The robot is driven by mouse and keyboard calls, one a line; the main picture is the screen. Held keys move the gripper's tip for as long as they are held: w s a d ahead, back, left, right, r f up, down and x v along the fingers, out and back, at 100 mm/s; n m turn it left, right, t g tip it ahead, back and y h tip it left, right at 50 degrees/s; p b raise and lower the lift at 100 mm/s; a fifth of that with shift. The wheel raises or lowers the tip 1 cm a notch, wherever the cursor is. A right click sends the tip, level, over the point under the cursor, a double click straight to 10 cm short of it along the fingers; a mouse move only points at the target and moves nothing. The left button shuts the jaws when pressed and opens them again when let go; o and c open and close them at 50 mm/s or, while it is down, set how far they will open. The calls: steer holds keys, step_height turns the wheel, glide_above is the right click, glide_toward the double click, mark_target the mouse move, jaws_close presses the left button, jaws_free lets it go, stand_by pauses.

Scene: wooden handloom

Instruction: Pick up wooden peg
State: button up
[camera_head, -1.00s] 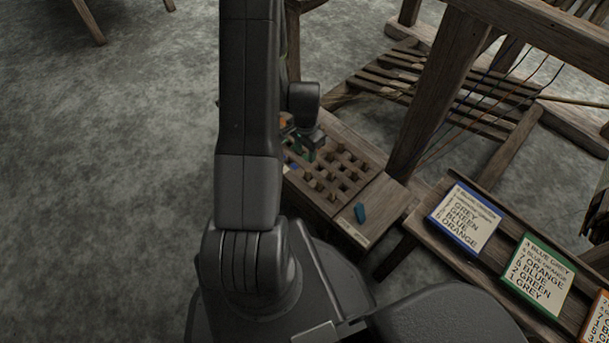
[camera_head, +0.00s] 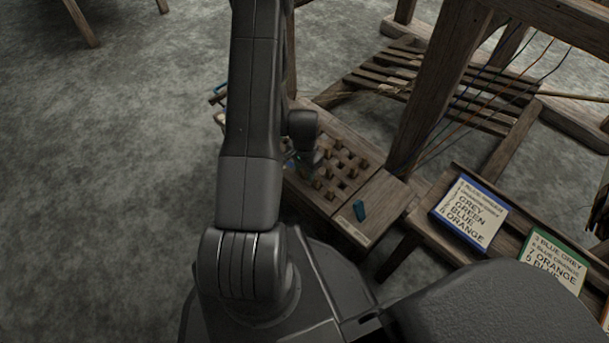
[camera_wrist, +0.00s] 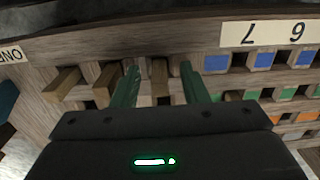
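Several brown wooden pegs stand in a wooden peg board (camera_head: 325,208), seen in the head view right of my arm. In the wrist view one wooden peg (camera_wrist: 160,78) lies between the two greenish fingers of my gripper (camera_wrist: 160,84). The fingers are spread, with a visible gap on each side of that peg. Two more pegs, one close (camera_wrist: 104,84) and one farther left (camera_wrist: 62,83), stand left of the fingers. In the head view my gripper (camera_head: 304,170) is low over the board's left part, and my arm partly hides it.
A teal piece (camera_head: 360,211) lies on the board's flat right end. In the wrist view, blue squares (camera_wrist: 215,63) and a number label (camera_wrist: 270,33) show at right. A blue-edged card (camera_head: 470,214) lies on a bench at right. Loom posts (camera_head: 440,90) stand behind.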

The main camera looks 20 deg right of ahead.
jaws_close()
steer(key=shift+r, duration=0.1)
